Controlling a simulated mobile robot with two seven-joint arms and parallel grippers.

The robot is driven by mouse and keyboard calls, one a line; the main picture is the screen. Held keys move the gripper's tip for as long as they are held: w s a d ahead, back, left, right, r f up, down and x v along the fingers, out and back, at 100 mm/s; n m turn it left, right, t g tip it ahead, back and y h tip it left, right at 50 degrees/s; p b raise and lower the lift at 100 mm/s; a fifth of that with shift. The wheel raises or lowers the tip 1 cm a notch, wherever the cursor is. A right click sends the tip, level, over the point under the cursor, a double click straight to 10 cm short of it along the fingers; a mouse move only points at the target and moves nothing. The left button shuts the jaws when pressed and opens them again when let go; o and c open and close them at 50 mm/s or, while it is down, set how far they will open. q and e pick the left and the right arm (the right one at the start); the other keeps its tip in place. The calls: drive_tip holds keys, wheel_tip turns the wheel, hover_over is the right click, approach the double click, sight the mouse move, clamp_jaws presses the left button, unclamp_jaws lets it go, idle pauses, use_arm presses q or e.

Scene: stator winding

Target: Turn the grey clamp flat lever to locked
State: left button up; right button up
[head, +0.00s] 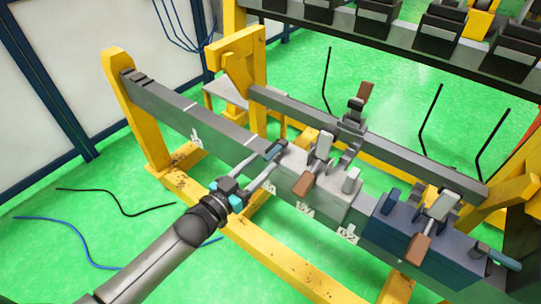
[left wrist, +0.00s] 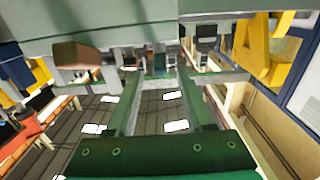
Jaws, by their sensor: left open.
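The grey clamp (head: 298,160) is a pale grey block on the dark rail, and its underside spans the top of the left wrist view (left wrist: 110,20). Its flat lever (head: 275,149) is a short blue-grey bar sticking out from the block's left end. My left gripper (head: 268,161) is open, with its two thin fingers reaching up to the lever's end of the block. In the left wrist view the fingers (left wrist: 160,78) are apart, with a small dark blue-grey part near their tips. I cannot tell whether they touch the lever. My right gripper is not in view.
A brown-handled toggle lever (head: 304,184) is on the grey block's front. A dark blue clamp block (head: 415,238) with its own levers sits right along the rail (head: 170,105). A rear bar (head: 400,155) runs behind. Yellow stands (head: 135,110) hold the rail; the green floor at left holds loose cables.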

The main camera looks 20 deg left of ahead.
sight(265, 160)
use_arm(q)
drive_tip(key=shift+b+x, duration=0.3)
drive_tip(key=shift+x, duration=2.1)
clamp_jaws()
